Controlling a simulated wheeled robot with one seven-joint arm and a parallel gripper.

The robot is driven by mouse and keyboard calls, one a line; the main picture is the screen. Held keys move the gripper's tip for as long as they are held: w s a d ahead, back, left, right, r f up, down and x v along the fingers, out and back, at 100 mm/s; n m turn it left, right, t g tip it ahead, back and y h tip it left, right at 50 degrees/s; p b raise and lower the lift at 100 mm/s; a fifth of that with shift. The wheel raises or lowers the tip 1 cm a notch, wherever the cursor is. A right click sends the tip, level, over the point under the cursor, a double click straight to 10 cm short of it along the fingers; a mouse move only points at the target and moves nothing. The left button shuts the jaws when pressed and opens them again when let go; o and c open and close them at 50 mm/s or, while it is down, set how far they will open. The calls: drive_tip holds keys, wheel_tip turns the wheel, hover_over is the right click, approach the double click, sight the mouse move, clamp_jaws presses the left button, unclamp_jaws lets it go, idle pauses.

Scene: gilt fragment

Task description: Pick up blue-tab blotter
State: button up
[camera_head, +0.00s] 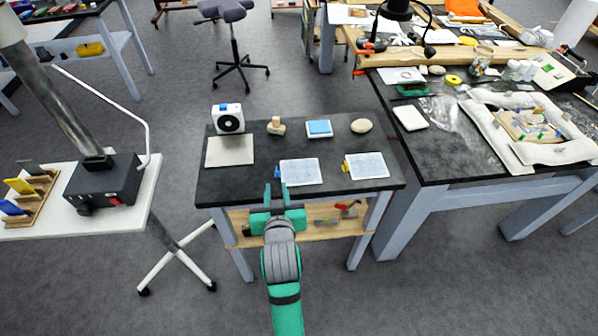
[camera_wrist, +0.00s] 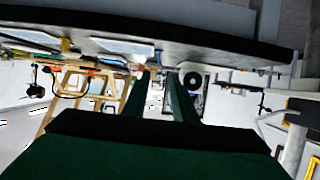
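The blue-tab blotter (camera_head: 301,172) is a pale, flat rectangular pad with a small blue tab at its left edge. It lies on the front part of the small black-topped table (camera_head: 237,183). My gripper (camera_head: 276,188) is at the table's front edge, in front of the blotter's left end; no contact is visible. Its two fingers are apart with nothing between them. The wrist view appears upside down, with the table edge along the top. There the blotter (camera_wrist: 124,47) shows as a thin pale slab, and my open gripper (camera_wrist: 163,75) points toward the blue tab side.
A similar yellow-tab blotter (camera_head: 368,166) lies to the right. Behind are a pale square pad (camera_head: 229,151), a white device with a black dial (camera_head: 229,120), a wooden stamp (camera_head: 276,127), a blue-topped pad (camera_head: 319,128) and a tan oval (camera_head: 361,126). A lower shelf (camera_head: 318,230) holds tools.

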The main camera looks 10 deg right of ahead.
sight(277, 180)
drive_tip(key=x, duration=0.5)
drive_tip(key=shift+w, duration=0.35)
drive_tip(key=shift+x, duration=2.75)
drive_tip(key=shift+s+d+f, duration=0.1)
drive_tip(key=shift+d+f, duration=0.05)
drive_tip(key=shift+s, duration=0.15)
clamp_jaws()
